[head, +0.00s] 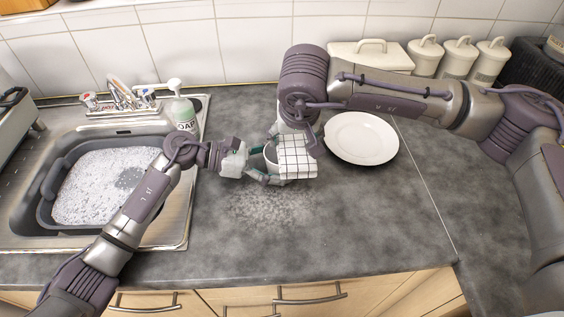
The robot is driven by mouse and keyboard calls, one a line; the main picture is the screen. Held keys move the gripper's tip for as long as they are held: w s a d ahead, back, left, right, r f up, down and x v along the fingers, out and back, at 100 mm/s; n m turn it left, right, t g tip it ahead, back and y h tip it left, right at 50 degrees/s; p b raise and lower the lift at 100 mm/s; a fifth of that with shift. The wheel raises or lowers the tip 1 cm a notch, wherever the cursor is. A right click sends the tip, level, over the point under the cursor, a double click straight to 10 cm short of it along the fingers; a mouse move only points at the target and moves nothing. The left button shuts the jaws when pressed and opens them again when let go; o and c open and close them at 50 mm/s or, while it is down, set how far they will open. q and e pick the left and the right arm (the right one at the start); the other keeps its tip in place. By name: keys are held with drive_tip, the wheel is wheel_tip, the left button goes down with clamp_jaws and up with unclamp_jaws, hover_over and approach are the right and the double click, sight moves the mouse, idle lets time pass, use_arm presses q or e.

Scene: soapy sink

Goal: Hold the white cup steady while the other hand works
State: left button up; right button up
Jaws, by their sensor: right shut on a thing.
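The white cup (270,158) is at the middle of the head view, over the grey counter. Its right side is hidden by a white cloth with a dark grid pattern (298,158). My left gripper (259,163) is at the cup's left side, with its teal-padded fingers around or beside the cup; I cannot tell whether they press on it. My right gripper (291,138) comes from above and is shut on the cloth, which hides most of its fingers. The cloth is against the cup or just in front of it; contact is unclear.
A white plate (362,138) lies on the counter to the right. Foam (270,205) is on the counter below the cup. The sink with a grey basin (48,205) of suds is at the left, with a soap bottle (181,108) behind. White canisters (458,60) stand at the back right.

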drive_tip(key=shift+s+f, duration=0.1)
drive_tip(key=shift+s, duration=1.35)
drive_tip(key=shift+w, duration=1.5)
drive_tip(key=shift+w, duration=1.35)
drive_tip(key=shift+s, duration=0.1)
drive_tip(key=shift+s, duration=1.3)
